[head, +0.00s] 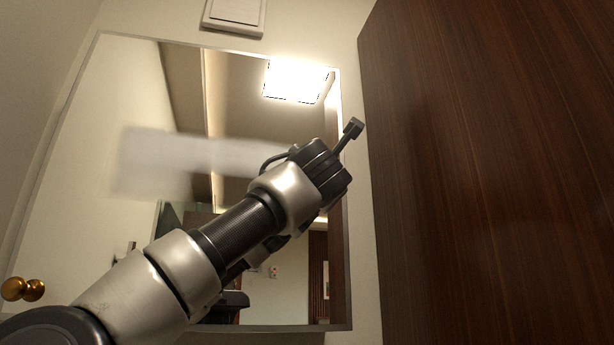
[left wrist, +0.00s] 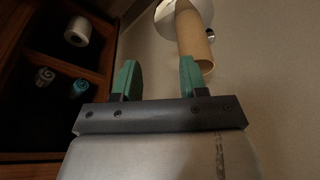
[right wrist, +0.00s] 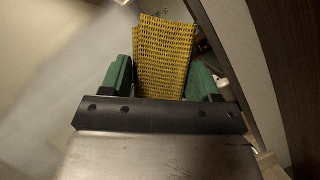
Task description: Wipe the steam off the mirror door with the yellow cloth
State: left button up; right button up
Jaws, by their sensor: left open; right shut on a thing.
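The mirror door (head: 110,80) fills the left and middle of the head view. A whitish band of steam (head: 160,162) lies across its middle, from the left part toward my gripper; the glass above and below looks clear. My right gripper (head: 330,165) is in front of the mirror's right edge and hides the glass behind it. In the right wrist view it (right wrist: 165,85) is shut on the yellow cloth (right wrist: 165,50), which has dark marks and stands up between the green fingers. Steam also shows left there (right wrist: 60,85). My left gripper (left wrist: 158,80) is open and empty, away from the mirror.
A dark wood panel (head: 490,170) stands close to the mirror's right. Brass knob (head: 14,289) shows at lower left, a white switch plate (head: 234,15) above. In the left wrist view, a cardboard tube (left wrist: 195,42) is beyond the fingers; a dark wood shelf (left wrist: 100,50) holds rolls.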

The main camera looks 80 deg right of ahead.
jog(key=shift+d+r+p, duration=0.35)
jog(key=shift+r+p, duration=0.4)
jog(key=shift+r, duration=0.25)
pick_arm(q)
jog(key=x, duration=0.5)
jog(key=shift+s+d+f, duration=0.1)
jog(key=shift+s+f, duration=0.2)
jog(key=shift+f, duration=0.1)
